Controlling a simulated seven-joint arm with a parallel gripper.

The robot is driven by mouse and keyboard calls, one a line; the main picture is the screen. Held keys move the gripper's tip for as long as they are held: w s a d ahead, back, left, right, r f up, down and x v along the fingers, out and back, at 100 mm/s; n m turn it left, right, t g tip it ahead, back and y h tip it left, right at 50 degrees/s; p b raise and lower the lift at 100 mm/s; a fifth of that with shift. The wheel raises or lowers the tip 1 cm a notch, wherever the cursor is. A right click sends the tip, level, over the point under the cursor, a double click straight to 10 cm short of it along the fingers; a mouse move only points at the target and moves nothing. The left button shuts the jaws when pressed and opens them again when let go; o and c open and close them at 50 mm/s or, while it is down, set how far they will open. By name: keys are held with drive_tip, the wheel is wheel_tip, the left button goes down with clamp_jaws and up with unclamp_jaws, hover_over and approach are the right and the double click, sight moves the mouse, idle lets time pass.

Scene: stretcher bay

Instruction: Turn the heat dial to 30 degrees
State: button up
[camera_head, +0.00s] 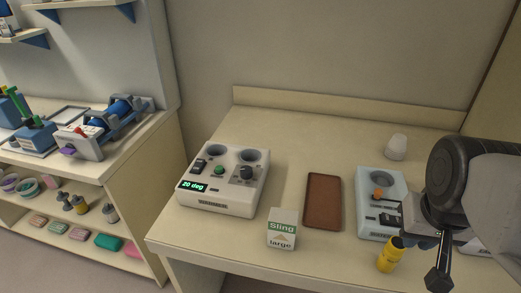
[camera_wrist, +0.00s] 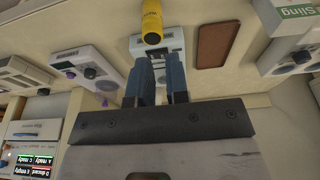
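The white heat unit (camera_head: 222,192) stands at the left of the table in the head view. Its green display (camera_head: 192,186) reads "20 deg". The dark heat dial (camera_head: 246,173) is on its top panel, right of a green button (camera_head: 219,171). In the wrist view, a pale unit with a dark dial (camera_wrist: 301,57) at the right edge appears to be the same one. My gripper (camera_wrist: 158,82) is open and empty in the wrist view, its dark blue fingers apart. In the head view it is at the right, by the light-blue unit, far from the dial; its fingertips are largely hidden.
A Sling box (camera_head: 282,229) stands in front of the heat unit. A brown tray (camera_head: 323,202) lies between it and the light-blue unit (camera_head: 371,222). A yellow bottle (camera_head: 388,258) and a white cup (camera_head: 396,147) are near my arm.

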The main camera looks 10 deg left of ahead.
drive_tip(key=o, duration=0.5)
drive_tip(key=shift+w+a+r, duration=0.1)
drive_tip(key=shift+w+a, duration=0.15)
drive_tip(key=shift+w, duration=0.15)
drive_tip(key=shift+c, duration=0.2)
drive_tip(key=o, duration=0.4)
drive_tip(key=w+a+r, duration=0.1)
drive_tip(key=w+a, duration=0.4)
drive_tip(key=w, duration=0.3)
drive_tip(key=shift+a+g+y, duration=0.3)
drive_tip(key=shift+a, duration=0.1)
drive_tip(key=m+g, duration=0.2)
hover_over(246, 169)
drive_tip(key=d, duration=0.1)
wheel_tip(246, 169, down, 6)
drive_tip(key=shift+s+d+f, duration=0.1)
drive_tip(key=shift+f, duration=0.05)
drive_tip(key=shift+a+f, duration=0.15)
drive_tip(key=shift+a, duration=0.25)
drive_tip(key=shift+f, duration=0.1)
drive_tip(key=shift+a+f, duration=0.15)
drive_tip(key=shift+f, duration=3.65)
